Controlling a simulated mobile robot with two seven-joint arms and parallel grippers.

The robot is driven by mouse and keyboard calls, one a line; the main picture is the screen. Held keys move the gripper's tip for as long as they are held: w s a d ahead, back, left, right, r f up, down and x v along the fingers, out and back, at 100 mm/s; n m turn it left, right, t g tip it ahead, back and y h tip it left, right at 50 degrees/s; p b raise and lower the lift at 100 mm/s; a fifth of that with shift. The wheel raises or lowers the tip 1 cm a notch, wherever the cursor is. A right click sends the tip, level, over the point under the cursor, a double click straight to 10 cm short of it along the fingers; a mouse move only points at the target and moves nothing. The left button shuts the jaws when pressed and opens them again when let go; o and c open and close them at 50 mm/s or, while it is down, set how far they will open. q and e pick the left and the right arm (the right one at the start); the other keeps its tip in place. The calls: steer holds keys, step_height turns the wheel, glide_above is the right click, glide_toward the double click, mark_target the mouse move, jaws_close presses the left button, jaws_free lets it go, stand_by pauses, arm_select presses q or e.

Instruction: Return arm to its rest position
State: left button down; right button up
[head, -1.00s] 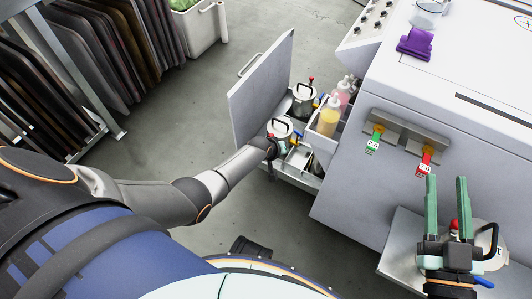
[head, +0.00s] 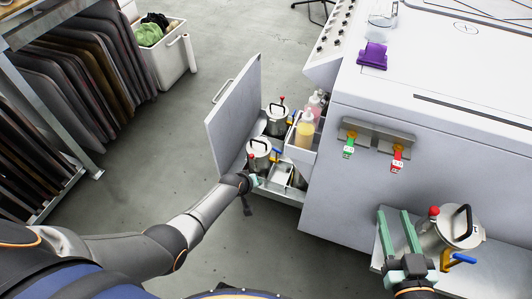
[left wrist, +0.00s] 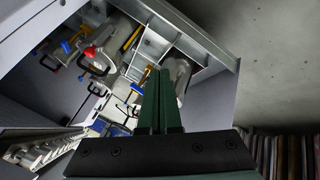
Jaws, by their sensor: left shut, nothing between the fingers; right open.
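My left arm (head: 200,215) reaches from the lower left to the front of an open pull-out drawer (head: 282,193). My left gripper (head: 252,182) is small at the drawer's near edge, mostly hidden by the wrist. In the left wrist view its green fingers (left wrist: 160,98) are together and empty, with the drawer's contents beyond. My right gripper (head: 393,214) is open and empty, pointing up, left of a silver lidded pot (head: 462,228) on a metal shelf (head: 485,268).
The drawer holds two silver pots, the far one (head: 278,122) and the near one (head: 258,158), and bottles (head: 304,130). Its upright front panel (head: 235,115) stands left. Green (head: 348,150) and red (head: 397,160) tagged nozzles hang on the white machine (head: 440,140).

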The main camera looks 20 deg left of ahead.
arm_select(q)
steer(key=s+d+r+m+t+h, duration=0.1)
steer(key=s+d+r+m+t, duration=0.25)
steer(key=r, duration=0.65)
steer(key=s+d+r+m+t+h, duration=0.15)
steer(key=s+r+m, duration=0.25)
steer(key=s+r, duration=0.45)
steer(key=s+d+r+m+t+h, duration=0.1)
steer(key=s+d+r+m+t, duration=0.2)
steer(key=r, duration=0.9)
steer(key=s+a+r+n+g+y+p, duration=0.1)
steer(key=s+g+p, duration=0.5)
steer(key=p, duration=1.5)
steer(key=s+a+y, duration=0.1)
steer(key=s+a, duration=0.1)
steer(key=s, duration=0.2)
steer(key=shift+a+p, duration=0.15)
steer(key=shift+p, duration=0.25)
arm_select(e)
steer(key=s+d+r+m+g+h, duration=0.1)
steer(key=s+d+m+g+h, duration=0.1)
steer(key=s+g, duration=0.4)
steer(key=s, duration=0.2)
steer(key=shift+s+r, duration=0.15)
steer(key=shift+s, duration=0.25)
